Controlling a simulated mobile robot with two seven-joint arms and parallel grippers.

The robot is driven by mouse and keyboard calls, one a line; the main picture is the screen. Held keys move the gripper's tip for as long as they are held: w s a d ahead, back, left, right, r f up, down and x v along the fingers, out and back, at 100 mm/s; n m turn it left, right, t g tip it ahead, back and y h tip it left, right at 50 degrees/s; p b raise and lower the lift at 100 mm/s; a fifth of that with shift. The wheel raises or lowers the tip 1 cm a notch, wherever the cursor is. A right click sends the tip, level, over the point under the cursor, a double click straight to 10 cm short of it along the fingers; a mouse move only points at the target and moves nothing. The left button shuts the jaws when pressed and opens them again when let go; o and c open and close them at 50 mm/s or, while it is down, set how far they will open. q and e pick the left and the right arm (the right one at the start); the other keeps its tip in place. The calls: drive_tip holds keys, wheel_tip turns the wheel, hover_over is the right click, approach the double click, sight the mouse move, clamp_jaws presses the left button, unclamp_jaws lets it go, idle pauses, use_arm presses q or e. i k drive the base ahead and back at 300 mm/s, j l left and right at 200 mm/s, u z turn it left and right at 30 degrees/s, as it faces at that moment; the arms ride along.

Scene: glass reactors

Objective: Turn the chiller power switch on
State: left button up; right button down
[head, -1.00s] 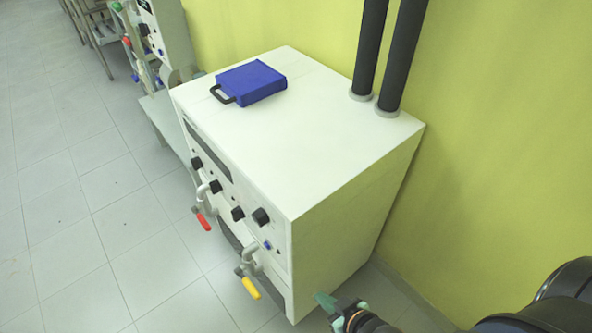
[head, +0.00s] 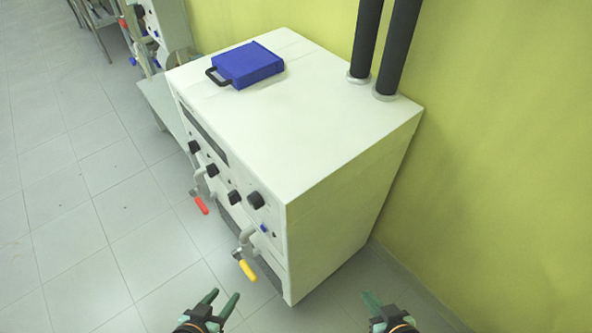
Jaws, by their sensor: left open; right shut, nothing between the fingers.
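The chiller (head: 330,215) is a white box-shaped unit against the wall. Its front panel faces left and carries several black knobs, among them one near the right corner (head: 256,200). A small blue switch-like part (head: 265,228) sits below that knob; its position is too small to tell. My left gripper (head: 220,299) is open and empty at the bottom, in front of the panel and apart from it. My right gripper (head: 370,298) is shut and empty at the bottom, to the right of the chiller's near corner.
A red-handled valve (head: 199,204) and a yellow-handled valve (head: 247,270) stick out from the front. Another unit stands at the upper left. The tiled floor (head: 90,220) on the left is clear.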

sight(194, 146)
drive_tip(key=u, duration=0.6)
drive_tip(key=i+j+u, duration=0.1)
drive_tip(key=u, duration=1.15)
drive_tip(key=i+u, duration=0.15)
drive_tip(key=u, duration=0.45)
drive_tip(key=l+u, duration=0.1)
drive_tip(key=u, duration=0.55)
drive_tip(key=l+u, duration=0.1)
drive_tip(key=u, duration=0.5)
drive_tip(key=i+l+u, duration=0.1)
drive_tip(key=u, duration=0.5)
drive_tip(key=l+u, duration=0.1)
drive_tip(key=u, duration=0.55)
drive_tip(key=i+l+u, duration=0.1)
drive_tip(key=l+u, duration=0.3)
drive_tip(key=l, duration=0.35)
drive_tip(key=z, duration=0.5)
drive_tip(key=l+z, duration=0.1)
drive_tip(key=z, duration=0.85)
drive_tip(key=i+z, duration=0.1)
drive_tip(key=z, duration=1.4)
